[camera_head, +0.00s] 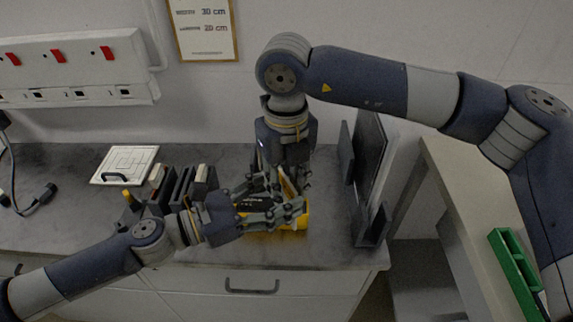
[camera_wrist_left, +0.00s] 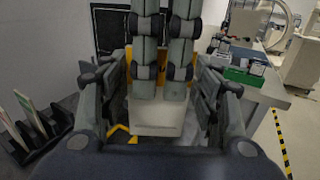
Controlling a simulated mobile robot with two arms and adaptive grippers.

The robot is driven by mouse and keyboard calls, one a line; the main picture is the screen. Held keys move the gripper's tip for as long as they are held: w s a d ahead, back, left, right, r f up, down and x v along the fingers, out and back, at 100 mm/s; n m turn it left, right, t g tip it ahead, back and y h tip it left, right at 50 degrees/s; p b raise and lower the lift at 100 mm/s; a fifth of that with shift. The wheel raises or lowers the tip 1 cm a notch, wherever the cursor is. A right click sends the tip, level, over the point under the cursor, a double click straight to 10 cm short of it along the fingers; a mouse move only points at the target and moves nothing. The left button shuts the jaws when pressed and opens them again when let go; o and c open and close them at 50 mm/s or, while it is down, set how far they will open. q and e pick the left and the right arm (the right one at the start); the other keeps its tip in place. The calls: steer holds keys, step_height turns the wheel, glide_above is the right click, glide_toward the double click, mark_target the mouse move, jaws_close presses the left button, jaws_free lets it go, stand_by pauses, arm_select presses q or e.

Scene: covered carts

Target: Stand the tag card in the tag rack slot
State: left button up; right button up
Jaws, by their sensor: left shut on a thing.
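My left gripper (camera_head: 288,208) reaches in from the left over the worktop. In the left wrist view, its fingers (camera_wrist_left: 157,100) stand on both sides of a pale, plain card (camera_wrist_left: 155,118), the tag card, and are shut on it. My right gripper (camera_head: 283,182) points down from above and meets the left one. Its fingers overlap the card's upper part in the left wrist view; whether they grip it is unclear. The dark slotted tag rack (camera_head: 180,187) stands left of both grippers with several cards upright in it; it also shows in the left wrist view (camera_wrist_left: 45,140).
A yellow bin (camera_head: 293,222) sits beneath the grippers. A white panel with a black handle (camera_head: 125,165) lies at the back left. Dark upright panels (camera_head: 368,160) stand on the worktop's right. A green tray (camera_head: 515,268) lies on the right-hand counter. The worktop's front left is clear.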

steer(key=shift+f, duration=2.75)
arm_select(q)
steer(key=shift+o, duration=0.2)
arm_select(e)
jaws_close()
arm_select(q)
steer(key=o, duration=1)
steer(key=shift+s+a, duration=0.1)
